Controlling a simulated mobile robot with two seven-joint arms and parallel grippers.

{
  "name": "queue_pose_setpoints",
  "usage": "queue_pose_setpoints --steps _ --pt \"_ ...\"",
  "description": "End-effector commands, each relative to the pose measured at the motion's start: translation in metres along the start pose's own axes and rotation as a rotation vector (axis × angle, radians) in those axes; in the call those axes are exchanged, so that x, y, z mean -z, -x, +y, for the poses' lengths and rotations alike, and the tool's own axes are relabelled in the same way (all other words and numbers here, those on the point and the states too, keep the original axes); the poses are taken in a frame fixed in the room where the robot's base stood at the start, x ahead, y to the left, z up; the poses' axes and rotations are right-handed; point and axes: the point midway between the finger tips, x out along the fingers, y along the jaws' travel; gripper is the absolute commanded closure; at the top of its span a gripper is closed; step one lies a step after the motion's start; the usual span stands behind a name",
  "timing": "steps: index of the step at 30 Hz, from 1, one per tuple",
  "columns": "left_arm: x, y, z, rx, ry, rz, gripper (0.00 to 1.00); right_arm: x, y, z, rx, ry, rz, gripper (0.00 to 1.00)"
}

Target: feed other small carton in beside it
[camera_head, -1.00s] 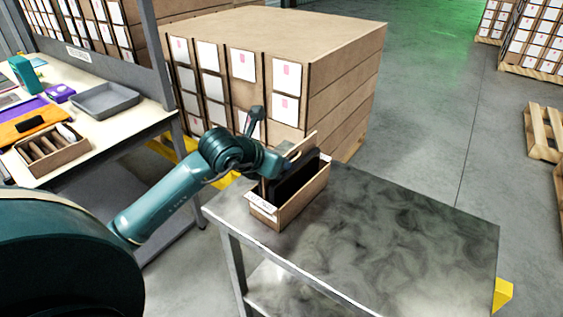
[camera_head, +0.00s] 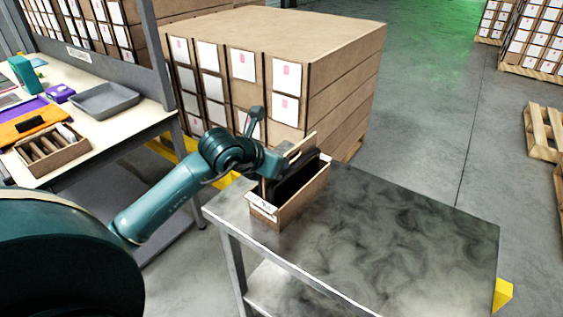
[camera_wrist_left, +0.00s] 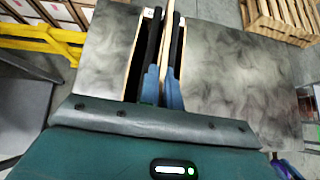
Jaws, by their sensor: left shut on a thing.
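An open brown carton (camera_head: 305,199) with a white label at its front end stands on the metal table. My left gripper (camera_wrist_left: 165,62) is over this carton with its fingers reaching down, and is shut on a thin tan panel-like piece (camera_wrist_left: 167,40), apparently the small carton. In the head view the tan piece (camera_head: 302,146) stands up above the open carton's far side, slightly tilted. The inside of the open carton looks dark; I cannot tell how deep the held piece sits or whether another carton is inside. The right gripper is not in view.
The metal table (camera_head: 400,235) is bare to the right of the carton. A large stack of brown cartons (camera_head: 345,90) stands behind it. At left, a workbench holds a grey tray (camera_head: 105,99) and a divided box (camera_head: 52,150). Pallets (camera_head: 545,130) lie on the floor at right.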

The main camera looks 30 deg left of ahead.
Motion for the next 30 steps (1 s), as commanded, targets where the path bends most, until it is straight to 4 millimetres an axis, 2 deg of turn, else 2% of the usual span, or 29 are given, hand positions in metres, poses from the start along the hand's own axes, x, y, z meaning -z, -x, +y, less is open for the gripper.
queue_pose_setpoints --steps 5,10,22,30 --pt "0.0 0.0 0.0 0.0 0.0 0.001 1.0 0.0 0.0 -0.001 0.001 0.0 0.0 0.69" --pt "-0.009 0.006 0.0 -0.001 -0.001 -0.008 1.0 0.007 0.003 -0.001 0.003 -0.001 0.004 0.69" --pt "-0.064 0.05 0.0 -0.001 -0.003 -0.01 1.0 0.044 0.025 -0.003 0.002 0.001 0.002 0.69" --pt "-0.065 0.051 0.0 0.0 -0.001 -0.006 1.0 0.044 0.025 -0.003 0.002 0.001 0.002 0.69"
